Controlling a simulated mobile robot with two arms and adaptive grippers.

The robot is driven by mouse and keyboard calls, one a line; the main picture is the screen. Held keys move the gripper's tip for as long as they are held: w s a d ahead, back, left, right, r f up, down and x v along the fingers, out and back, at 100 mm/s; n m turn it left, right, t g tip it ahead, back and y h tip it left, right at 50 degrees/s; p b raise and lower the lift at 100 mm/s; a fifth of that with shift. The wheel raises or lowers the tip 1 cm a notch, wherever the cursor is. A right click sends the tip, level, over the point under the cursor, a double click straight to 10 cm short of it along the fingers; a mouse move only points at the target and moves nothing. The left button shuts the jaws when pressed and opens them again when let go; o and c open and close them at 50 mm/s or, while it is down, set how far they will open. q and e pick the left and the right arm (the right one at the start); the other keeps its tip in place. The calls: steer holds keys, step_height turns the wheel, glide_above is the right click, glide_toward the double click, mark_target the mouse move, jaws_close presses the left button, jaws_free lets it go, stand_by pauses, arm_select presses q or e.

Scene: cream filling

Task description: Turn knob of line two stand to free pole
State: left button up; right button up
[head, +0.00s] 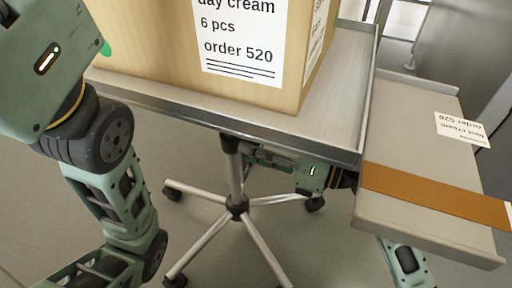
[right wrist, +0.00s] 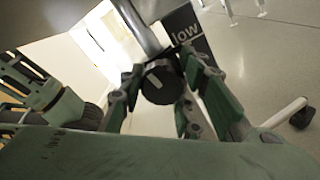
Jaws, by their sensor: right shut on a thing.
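The stand has a metal tray top (head: 340,75), a central pole (head: 235,178) and a wheeled star base (head: 238,210). In the right wrist view, a round black knob (right wrist: 162,84) with a white mark sits beside the metal pole (right wrist: 143,30). My right gripper (head: 255,158) reaches in beneath the tray, close to the top of the pole. In the right wrist view, its fingers (right wrist: 163,72) are on both sides of the knob, shut on it. The tray hides part of this gripper in the head view. My left arm is at the left; its gripper is out of view.
A cardboard box (head: 160,45) labelled day cream, order 520, stands on the tray. A grey flat box or panel (head: 405,140) with an orange band and an order 520 label is at the right, above my right arm. A dark sign (right wrist: 185,35) reads "low". Floor around the base is clear.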

steer(key=n, duration=0.1)
steer(key=n+b, duration=0.1)
steer(key=n, duration=0.2)
steer(key=shift+s+a+f+n, duration=0.15)
steer(key=shift+s+f+n, duration=0.1)
steer(key=shift+f+n, duration=0.05)
steer(key=n+b, duration=0.2)
steer(key=n, duration=0.1)
steer(key=shift+f+n, duration=0.2)
steer(key=shift+n, duration=0.1)
steer(key=n+b, duration=0.4)
steer(key=n, duration=0.1)
steer(key=shift+f, duration=0.15)
steer(key=shift+w+n+b, duration=0.1)
steer(key=shift+n+b, duration=0.45)
steer(key=shift+n, duration=1.15)
steer(key=o, duration=1)
steer(key=shift+o, duration=0.4)
steer(key=shift+w, duration=0.1)
steer(key=shift+r, duration=0.2)
